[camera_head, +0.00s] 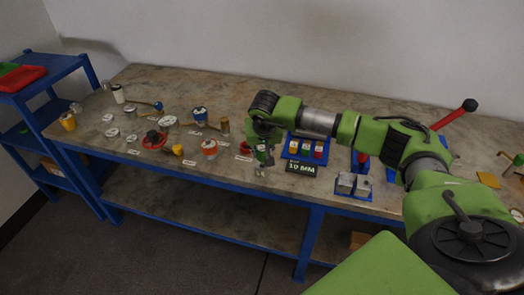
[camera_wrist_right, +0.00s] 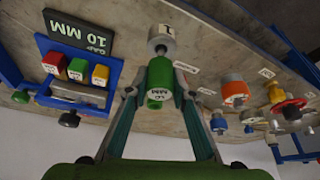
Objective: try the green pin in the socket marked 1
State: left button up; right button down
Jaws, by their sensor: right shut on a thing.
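The green pin (camera_wrist_right: 160,82) is between the fingers of my right gripper (camera_wrist_right: 160,88), which is shut on it in the wrist view. Its white label ends in "MM"; the number is too small to read. A grey round metal piece (camera_wrist_right: 161,40) lies just beyond the pin's far end, beside a white plate marked 1 (camera_wrist_right: 167,29). Whether the pin touches or enters that piece cannot be told. In the head view my right gripper (camera_head: 263,158) is low over the table's front part, and the pin is hard to make out there. My left gripper is not in view.
A blue rack (camera_head: 305,158) with red, yellow and green blocks stands right of the gripper, behind a "10 MM" sign (camera_head: 302,168). Metal blocks (camera_head: 352,184) sit farther right. An orange-and-white fitting (camera_head: 209,148) and several flanged parts lie left on the table (camera_head: 245,185).

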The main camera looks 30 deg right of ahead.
jog(key=shift+f+b, duration=1.25)
jog(key=shift+f, duration=0.25)
dwell(1.2)
jog(key=shift+r+p, duration=1.35)
jog(key=shift+r, duration=0.9)
jog(key=shift+r+p, duration=1.8)
jog(key=shift+r, duration=1.2)
